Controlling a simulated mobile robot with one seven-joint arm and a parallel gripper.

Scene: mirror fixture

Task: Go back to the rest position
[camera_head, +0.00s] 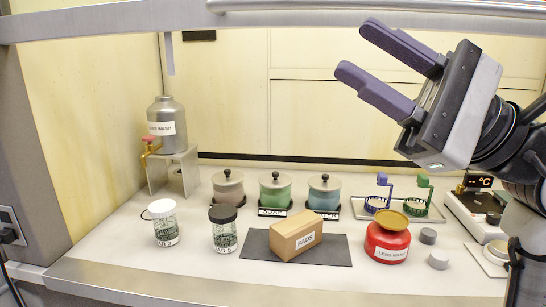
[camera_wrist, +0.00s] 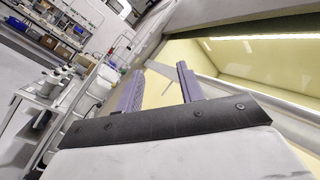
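My gripper (camera_head: 374,65) is raised at the upper right of the head view, well above the work surface and in front of the back wall. Its two purple fingers point up and to the left with a clear gap between them. Nothing is held between them. In the wrist view my gripper (camera_wrist: 158,88) also shows both fingers apart and empty, with the room and part of the enclosure beyond.
The bench (camera_head: 200,272) holds a pads box (camera_head: 297,236) on a dark mat, two labelled jars, several lidded pots (camera_head: 275,190), a red container (camera_head: 387,242), a metal bottle (camera_head: 166,122) and a heater (camera_head: 474,208). A metal rail (camera_head: 250,12) crosses the top.

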